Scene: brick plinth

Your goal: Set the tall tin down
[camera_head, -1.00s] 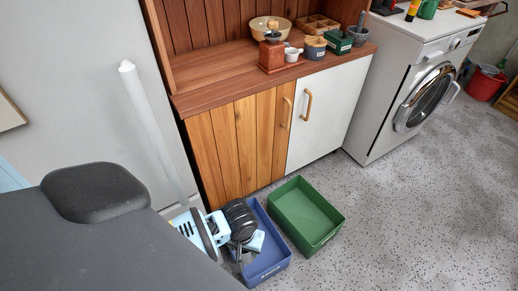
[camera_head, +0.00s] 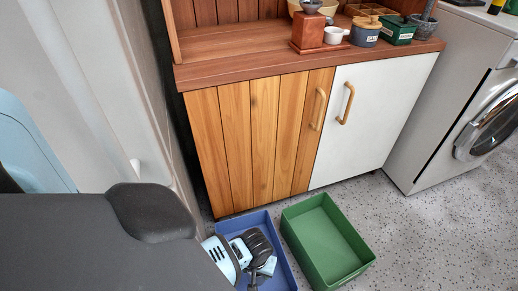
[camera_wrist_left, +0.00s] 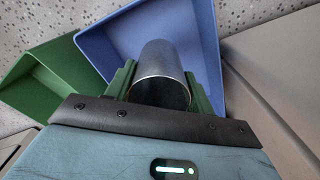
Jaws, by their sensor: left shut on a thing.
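The tall tin (camera_wrist_left: 162,65) is a bare metal cylinder, seen from its near end in the left wrist view. My left gripper (camera_wrist_left: 160,92) is shut on it, with a green finger on each side. Behind the tin is a blue open bin (camera_wrist_left: 203,30), which also shows on the floor in the head view (camera_head: 283,277). There my left gripper (camera_head: 262,266) is over the blue bin, and I cannot make out the tin. Whether the tin touches the bin floor is unclear. My right gripper is not in view.
A green open bin (camera_head: 326,240) stands empty, right of the blue one. A cabinet with wood (camera_head: 250,140) and white (camera_head: 372,115) doors is behind them. Its counter (camera_head: 240,60) is bare at the left. Speckled floor (camera_head: 450,225) is clear at the right.

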